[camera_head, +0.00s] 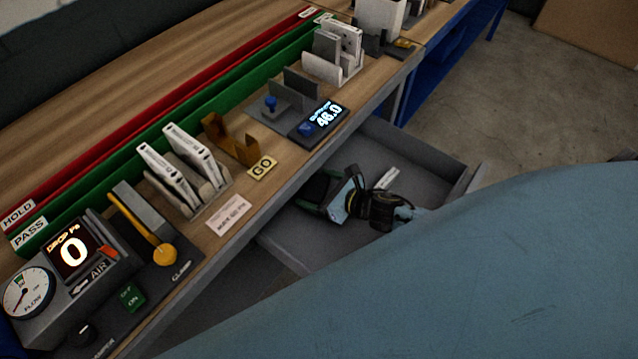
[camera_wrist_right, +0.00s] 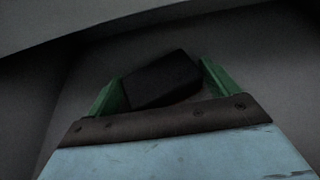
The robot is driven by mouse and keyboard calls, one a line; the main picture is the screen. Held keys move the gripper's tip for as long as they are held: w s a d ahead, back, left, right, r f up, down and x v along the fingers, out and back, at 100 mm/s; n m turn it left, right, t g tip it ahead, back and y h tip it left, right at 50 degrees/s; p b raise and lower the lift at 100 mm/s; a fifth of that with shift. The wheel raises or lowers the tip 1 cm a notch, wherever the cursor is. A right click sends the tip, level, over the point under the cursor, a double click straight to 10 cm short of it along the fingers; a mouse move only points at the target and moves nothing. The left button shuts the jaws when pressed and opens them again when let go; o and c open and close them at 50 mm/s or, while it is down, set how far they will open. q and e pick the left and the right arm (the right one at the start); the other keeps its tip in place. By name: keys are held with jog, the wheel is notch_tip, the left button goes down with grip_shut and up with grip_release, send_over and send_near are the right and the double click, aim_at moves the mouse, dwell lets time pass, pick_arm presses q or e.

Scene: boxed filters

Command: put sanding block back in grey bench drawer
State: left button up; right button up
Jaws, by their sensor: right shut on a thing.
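The grey bench drawer (camera_head: 306,236) is pulled out below the bench edge. My right gripper (camera_head: 319,187) is inside the drawer's outline, near the bench side. Its green fingers are closed on the dark sanding block (camera_wrist_right: 164,80), which sits between them in the right wrist view. In the head view the block is small, dark and partly hidden by the gripper. I cannot tell whether the block touches the drawer floor. My left gripper is not in view.
My pale blue arm covers the lower right and hides the drawer's near part. A small white object (camera_head: 386,178) shows in the drawer by my wrist.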

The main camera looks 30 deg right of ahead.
jog(key=shift+f, duration=0.2)
jog(key=o, duration=0.8)
jog(key=shift+o, duration=0.2)
jog(key=shift+r, duration=0.2)
jog(key=p+v, duration=0.1)
jog(key=v, duration=1.1)
